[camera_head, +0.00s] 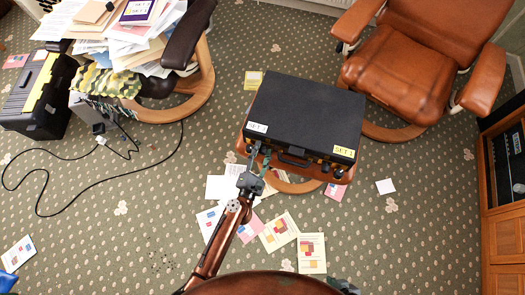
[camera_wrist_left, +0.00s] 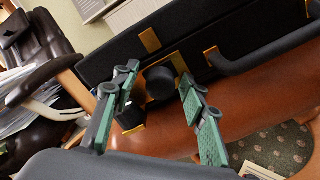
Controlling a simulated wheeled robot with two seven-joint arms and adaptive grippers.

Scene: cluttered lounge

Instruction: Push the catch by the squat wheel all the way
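A closed black case (camera_head: 305,112) lies on a brown leather stool, its handle (camera_head: 293,157) on the near side. In the left wrist view its front (camera_wrist_left: 110,52) carries a short black round wheel (camera_wrist_left: 160,83) with brass-coloured fittings (camera_wrist_left: 150,40) around it. I cannot tell which fitting is the catch. My left gripper (camera_head: 256,160) is at the case's near left corner. Its fingers (camera_wrist_left: 160,76) are apart and empty, one on each side of the wheel in the picture; contact is unclear. My right gripper (camera_head: 343,286) seems to show only partly at the bottom edge.
Dark knobs (camera_head: 325,168) show at the case's near right end. Papers (camera_head: 280,230) lie on the carpet before the stool. A brown armchair (camera_head: 400,85) stands behind right, a paper-laden chair (camera_head: 195,85) left. A black cable (camera_head: 110,190) crosses the floor.

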